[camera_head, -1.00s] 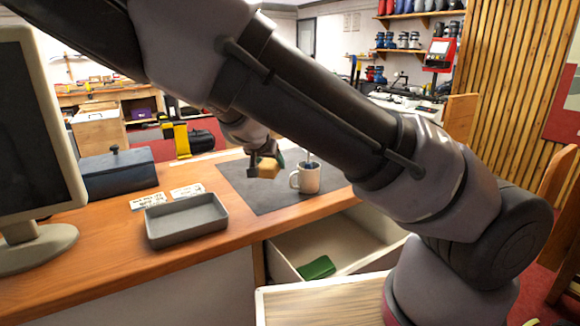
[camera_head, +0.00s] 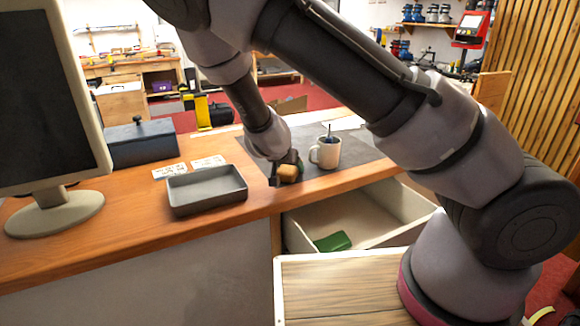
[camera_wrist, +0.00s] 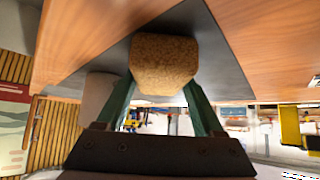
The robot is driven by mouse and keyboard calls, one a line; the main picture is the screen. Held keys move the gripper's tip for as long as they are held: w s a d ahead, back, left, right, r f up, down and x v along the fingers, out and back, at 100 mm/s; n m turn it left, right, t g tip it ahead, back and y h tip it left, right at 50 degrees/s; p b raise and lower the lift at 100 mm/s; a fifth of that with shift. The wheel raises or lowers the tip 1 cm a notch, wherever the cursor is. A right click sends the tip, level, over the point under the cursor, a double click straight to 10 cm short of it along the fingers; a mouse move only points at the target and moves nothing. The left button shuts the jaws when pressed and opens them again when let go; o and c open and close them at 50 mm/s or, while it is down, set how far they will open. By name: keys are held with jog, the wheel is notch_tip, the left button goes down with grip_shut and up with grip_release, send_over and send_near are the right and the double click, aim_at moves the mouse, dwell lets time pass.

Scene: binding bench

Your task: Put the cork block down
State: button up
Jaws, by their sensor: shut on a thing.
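The cork block (camera_head: 288,173) is a small tan block held at the front-left part of the grey mat (camera_head: 262,157) on the bench. My gripper (camera_head: 283,166) is shut on it. In the wrist view, the cork block (camera_wrist: 165,64) sits between the two green fingers of my gripper (camera_wrist: 163,92). The block is low over or at the mat; I cannot tell whether it touches.
A mug (camera_head: 326,153) with something upright in it stands right of the block. A grey tray (camera_head: 207,190) lies left on the bench. An open drawer (camera_head: 390,213) below holds a green item (camera_head: 333,241). A monitor (camera_head: 52,110) stands far left.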

jog(key=o, duration=1.5)
jog(key=shift+f, duration=0.1)
jog(key=v, duration=1.2)
